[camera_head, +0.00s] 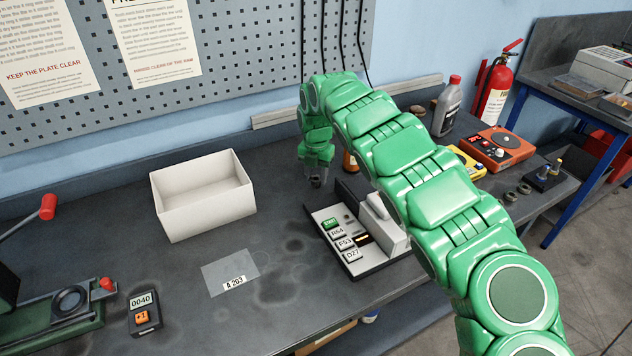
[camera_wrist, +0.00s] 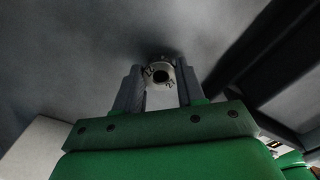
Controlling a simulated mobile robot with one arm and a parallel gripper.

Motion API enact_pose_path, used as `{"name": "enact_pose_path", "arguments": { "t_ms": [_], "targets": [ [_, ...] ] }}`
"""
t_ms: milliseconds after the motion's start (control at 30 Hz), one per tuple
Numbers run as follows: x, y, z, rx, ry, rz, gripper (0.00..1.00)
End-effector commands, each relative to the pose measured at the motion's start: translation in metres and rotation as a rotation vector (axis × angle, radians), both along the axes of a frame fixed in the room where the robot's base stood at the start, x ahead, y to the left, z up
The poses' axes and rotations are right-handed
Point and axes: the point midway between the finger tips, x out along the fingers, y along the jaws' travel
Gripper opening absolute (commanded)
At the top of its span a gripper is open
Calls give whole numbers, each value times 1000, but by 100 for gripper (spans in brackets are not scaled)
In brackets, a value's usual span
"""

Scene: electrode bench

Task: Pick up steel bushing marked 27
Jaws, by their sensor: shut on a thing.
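My gripper (camera_head: 316,183) points down over the bench behind the keyed device, between the white bin and that device. In the wrist view its two grey fingers (camera_wrist: 160,90) are closed on a small round steel bushing (camera_wrist: 150,73) with a dark hole. Small dark marks on the bushing's end face look like 27, though they are tiny. In the head view the bushing is too small and hidden to make out. The fingertips are close to the bench top (camera_head: 285,215); I cannot tell whether the bushing touches it.
An open white bin (camera_head: 205,215) stands left of my gripper. A keyed device (camera_head: 350,252) is just in front and right. A clear sheet (camera_head: 228,270) lies in the middle. Small dark rings (camera_head: 511,196) and an orange instrument (camera_head: 497,146) are at right. A lever press (camera_head: 65,315) is at left.

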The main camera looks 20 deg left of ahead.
Motion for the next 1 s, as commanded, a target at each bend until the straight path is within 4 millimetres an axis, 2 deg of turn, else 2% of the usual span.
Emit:
{"name": "enact_pose_path", "arguments": {
  "t_ms": [367,733,1000],
  "targets": [
    [0,0,4,0,-1,0,6],
    [1,0,32,1,-2,0,6],
    [-6,-5,43,0,-4,0,6]
  ]
}}
